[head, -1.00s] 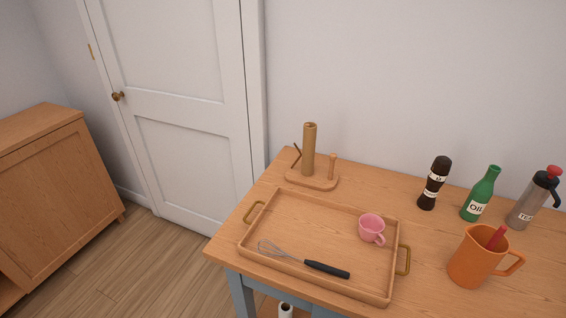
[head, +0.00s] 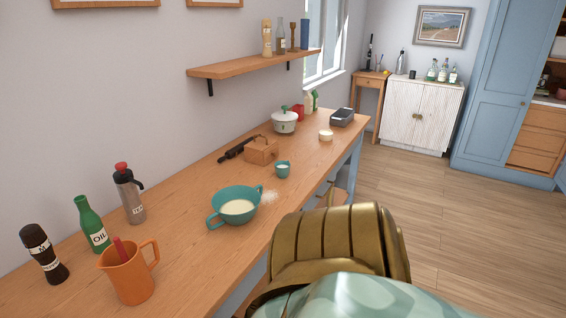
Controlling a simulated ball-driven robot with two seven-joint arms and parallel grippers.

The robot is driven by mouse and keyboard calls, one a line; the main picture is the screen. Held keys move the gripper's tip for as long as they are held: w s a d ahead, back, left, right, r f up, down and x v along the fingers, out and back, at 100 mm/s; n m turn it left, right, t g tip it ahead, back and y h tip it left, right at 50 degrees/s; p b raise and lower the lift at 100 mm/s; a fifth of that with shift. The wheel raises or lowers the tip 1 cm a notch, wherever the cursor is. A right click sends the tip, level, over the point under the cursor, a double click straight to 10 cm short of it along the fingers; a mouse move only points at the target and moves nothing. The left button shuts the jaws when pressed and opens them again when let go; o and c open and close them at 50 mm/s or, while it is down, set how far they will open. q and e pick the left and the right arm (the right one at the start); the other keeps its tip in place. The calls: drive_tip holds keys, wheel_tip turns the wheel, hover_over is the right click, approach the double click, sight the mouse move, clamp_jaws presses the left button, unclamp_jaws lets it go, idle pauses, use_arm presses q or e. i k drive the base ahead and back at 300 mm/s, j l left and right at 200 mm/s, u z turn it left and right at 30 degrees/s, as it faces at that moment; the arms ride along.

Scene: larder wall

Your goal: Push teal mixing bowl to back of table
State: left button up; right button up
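The teal mixing bowl (head: 248,215) stands upright on the long wooden table (head: 178,242), nearer the front edge than the wall. It has two side handles and holds something pale, cream-coloured. Clear tabletop lies between it and the wall. A large gold and pale-green part of my own arm fills the bottom right of the head view, beyond the table's front edge and apart from the bowl. No gripper fingers can be made out in the head view.
Left are an orange jug (head: 130,276), green oil bottle (head: 92,226), flask (head: 130,197) and dark mill (head: 45,256). Beyond are a small teal cup (head: 282,170), wooden box (head: 261,152) and white pot (head: 285,122). A shelf (head: 255,66) hangs above.

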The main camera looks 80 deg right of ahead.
sight(236, 205)
drive_tip(key=z, duration=2.15)
